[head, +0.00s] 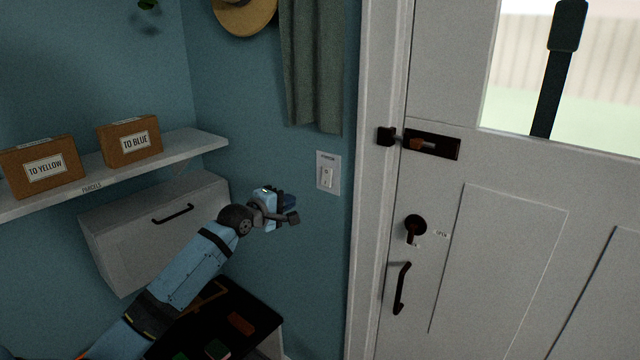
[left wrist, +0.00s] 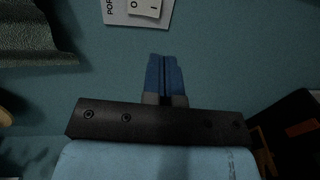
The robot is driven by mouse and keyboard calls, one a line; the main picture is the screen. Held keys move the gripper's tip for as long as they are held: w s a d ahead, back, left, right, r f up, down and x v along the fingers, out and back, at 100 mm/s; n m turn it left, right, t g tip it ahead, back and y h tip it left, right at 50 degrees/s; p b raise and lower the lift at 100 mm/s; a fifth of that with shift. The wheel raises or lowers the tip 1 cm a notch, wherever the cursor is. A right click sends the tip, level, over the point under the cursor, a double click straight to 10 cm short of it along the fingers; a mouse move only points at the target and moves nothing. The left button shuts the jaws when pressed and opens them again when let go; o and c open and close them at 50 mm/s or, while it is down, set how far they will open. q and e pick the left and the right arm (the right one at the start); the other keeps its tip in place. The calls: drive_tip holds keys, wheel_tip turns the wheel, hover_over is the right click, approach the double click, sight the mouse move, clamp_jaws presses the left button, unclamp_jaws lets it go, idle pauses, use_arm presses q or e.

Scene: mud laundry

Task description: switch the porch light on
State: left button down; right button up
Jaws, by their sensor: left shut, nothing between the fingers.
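The porch light switch (head: 327,177) is a white rocker on a pale plate (head: 328,158) on the blue wall, just left of the door frame. In the left wrist view the rocker (left wrist: 145,7) shows at the top edge, marked O and I, with part of its plate label cut off. My left gripper (head: 291,205) is below and left of the switch in the head view, apart from the plate. Its blue fingers (left wrist: 164,77) are shut and empty, pointing toward the switch. Which way the rocker is tipped I cannot tell. My right gripper is not in view.
A white door (head: 510,210) with a bolt (head: 432,142), lock and handle (head: 402,288) stands at right. A grey cloth (head: 312,65) hangs above the switch. A shelf (head: 200,143) with two parcels and a white cabinet (head: 130,235) are at left.

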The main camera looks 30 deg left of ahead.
sight(325, 184)
use_arm(q)
drive_tip(key=shift+a+r, duration=0.1)
drive_tip(key=shift+r, duration=0.3)
drive_tip(key=w, duration=0.4)
drive_tip(key=w+f+p, duration=0.1)
drive_tip(key=w, duration=0.4)
drive_tip(key=w+d+p, duration=0.1)
drive_tip(key=w, duration=0.3)
drive_tip(key=shift+w+f, duration=0.45)
